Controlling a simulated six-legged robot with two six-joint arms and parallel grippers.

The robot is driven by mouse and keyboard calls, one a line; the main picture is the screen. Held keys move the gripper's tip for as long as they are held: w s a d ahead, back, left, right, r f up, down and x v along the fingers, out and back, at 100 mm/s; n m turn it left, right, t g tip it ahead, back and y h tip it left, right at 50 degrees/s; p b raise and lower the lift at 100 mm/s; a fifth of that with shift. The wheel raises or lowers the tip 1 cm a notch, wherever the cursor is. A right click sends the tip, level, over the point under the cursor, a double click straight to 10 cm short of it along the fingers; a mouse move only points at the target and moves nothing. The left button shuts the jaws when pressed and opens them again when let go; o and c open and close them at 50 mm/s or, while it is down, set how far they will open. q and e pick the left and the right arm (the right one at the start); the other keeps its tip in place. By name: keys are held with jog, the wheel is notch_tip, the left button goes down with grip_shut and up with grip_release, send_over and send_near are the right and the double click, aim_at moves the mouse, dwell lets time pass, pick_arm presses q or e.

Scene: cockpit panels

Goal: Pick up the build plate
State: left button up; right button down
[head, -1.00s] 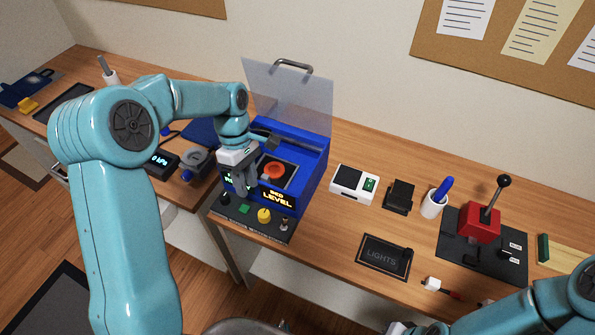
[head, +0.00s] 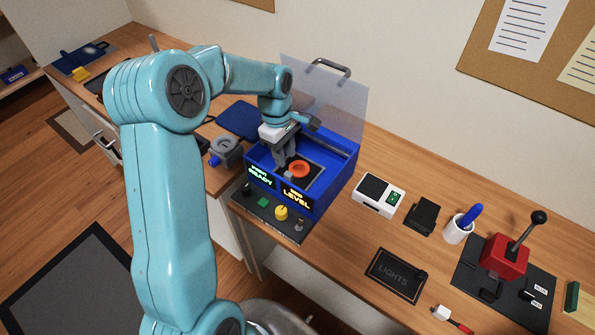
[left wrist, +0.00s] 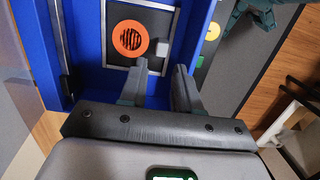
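The build plate (head: 317,174) is a dark square inside the open blue printer (head: 328,190). An orange ring-shaped print (head: 299,169) lies on it. In the left wrist view the build plate (left wrist: 119,55) carries a small pale tab (left wrist: 161,49) at its near right edge. My left gripper (head: 285,166) points down into the printer, at the plate's left side in the head view. Contact cannot be told. My right gripper is out of view.
The printer's clear lid (head: 335,95) stands raised behind. Its displays read READY and LEVEL, above a knob panel (head: 270,215). A white box (head: 378,194), a pen cup (head: 458,229) and a red lever box (head: 504,256) stand to the right.

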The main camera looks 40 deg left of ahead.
aim_at(288, 173)
pick_arm(q)
jog(key=f, duration=0.2)
jog(key=shift+s+d+f, duration=0.1)
jog(key=shift+d+f, duration=0.15)
jog(key=shift+f, duration=0.1)
jog(key=f, duration=0.1)
jog(key=f+p, duration=0.1)
jog(key=f, duration=0.1)
jog(key=f+p, duration=0.1)
jog(key=shift+d+f, duration=0.25)
jog(key=shift+f, duration=0.35)
grip_shut()
